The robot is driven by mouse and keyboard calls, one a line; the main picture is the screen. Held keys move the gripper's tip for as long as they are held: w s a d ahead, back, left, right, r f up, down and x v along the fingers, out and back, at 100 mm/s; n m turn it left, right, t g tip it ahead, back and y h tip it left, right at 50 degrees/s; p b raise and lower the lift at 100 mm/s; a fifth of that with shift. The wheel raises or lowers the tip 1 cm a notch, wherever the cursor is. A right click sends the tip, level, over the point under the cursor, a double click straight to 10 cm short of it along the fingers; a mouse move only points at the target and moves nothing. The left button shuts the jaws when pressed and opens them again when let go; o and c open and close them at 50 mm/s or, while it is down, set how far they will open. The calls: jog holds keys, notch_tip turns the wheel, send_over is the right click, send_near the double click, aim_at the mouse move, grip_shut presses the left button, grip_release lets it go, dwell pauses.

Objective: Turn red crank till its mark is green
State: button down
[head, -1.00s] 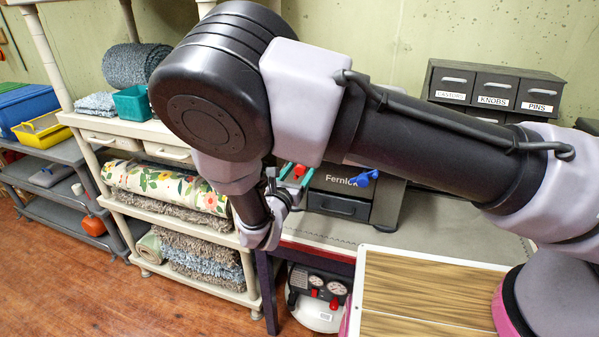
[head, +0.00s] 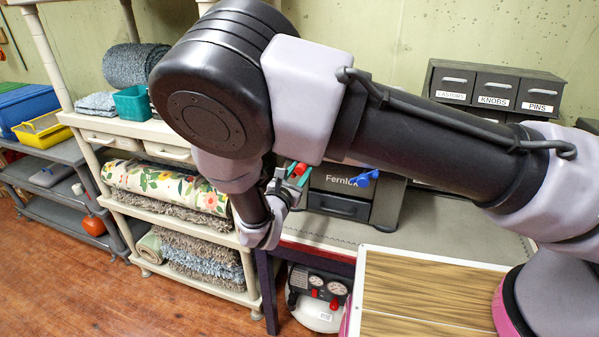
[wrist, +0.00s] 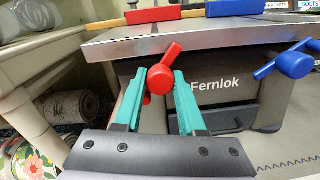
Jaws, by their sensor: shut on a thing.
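The red crank (wrist: 160,80) is on the front of a dark box marked Fernlok, its handle tilted up to the right in the wrist view. The teal fingers of my gripper (wrist: 159,88) are shut on the crank, one on each side. In the head view the red crank (head: 299,169) shows only in small part at my gripper (head: 296,175), with my arm over much of it. I see no green mark on the crank; the fingers may hide one.
A blue crank (wrist: 295,62) is on the same box (wrist: 222,112) to the right. A red bar (wrist: 153,14) and a blue bar (wrist: 235,7) lie on top. A shelf with rugs (head: 190,248) stands left, and a wood-topped surface (head: 410,290) is at front right.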

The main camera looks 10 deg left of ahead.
jog(key=m, duration=0.4)
jog(key=shift+m, duration=0.3)
jog(key=m, duration=0.3)
jog(key=shift+m, duration=0.3)
jog(key=m, duration=0.4)
jog(key=shift+y, duration=0.3)
jog(key=shift+m, duration=2)
jog(key=shift+s, duration=0.1)
jog(key=c, duration=0.5)
grip_release()
jog(key=shift+r, duration=0.1)
jog(key=s, duration=1)
jog(key=shift+s+a+r, duration=0.2)
jog(key=shift+s+a, duration=0.15)
